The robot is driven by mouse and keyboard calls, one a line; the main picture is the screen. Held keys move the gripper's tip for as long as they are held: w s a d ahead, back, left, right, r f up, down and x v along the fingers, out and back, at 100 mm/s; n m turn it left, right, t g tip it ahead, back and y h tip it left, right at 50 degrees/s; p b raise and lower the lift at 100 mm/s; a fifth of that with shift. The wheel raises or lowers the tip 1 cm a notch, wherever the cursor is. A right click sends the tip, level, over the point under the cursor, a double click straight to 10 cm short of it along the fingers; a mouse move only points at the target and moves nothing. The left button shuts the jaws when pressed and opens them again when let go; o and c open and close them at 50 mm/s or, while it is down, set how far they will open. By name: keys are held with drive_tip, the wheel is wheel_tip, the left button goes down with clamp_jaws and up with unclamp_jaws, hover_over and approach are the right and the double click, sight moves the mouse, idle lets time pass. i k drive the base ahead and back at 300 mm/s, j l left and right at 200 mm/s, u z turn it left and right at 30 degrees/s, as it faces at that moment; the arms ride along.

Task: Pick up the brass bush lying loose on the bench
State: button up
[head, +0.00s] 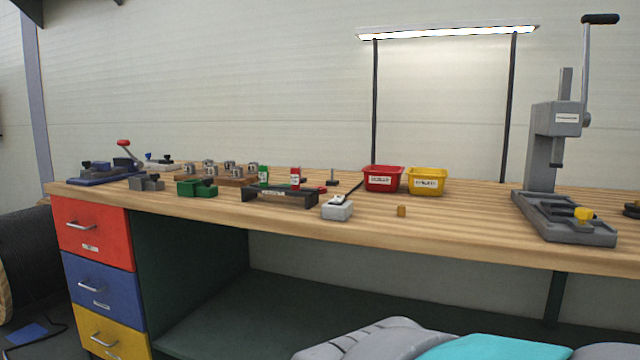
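The brass bush (401,211) is a small golden-brown cylinder. It stands alone on the wooden bench (460,228), near the front edge, right of a small light grey block and in front of the red and yellow bins. Nothing touches it. My gripper is not in the head view. Part of a grey and teal body, which seems to be mine, shows at the bottom of the picture.
A grey block with a dark handle (337,211) stands left of the bush. Red (383,180) and yellow (427,183) bins stand behind it. A lever press (552,150) stands to the right. Bench top around the bush is clear. Drawers (95,232) are at left.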

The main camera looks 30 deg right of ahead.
sight(401, 209)
drive_tip(key=z, duration=1.25)
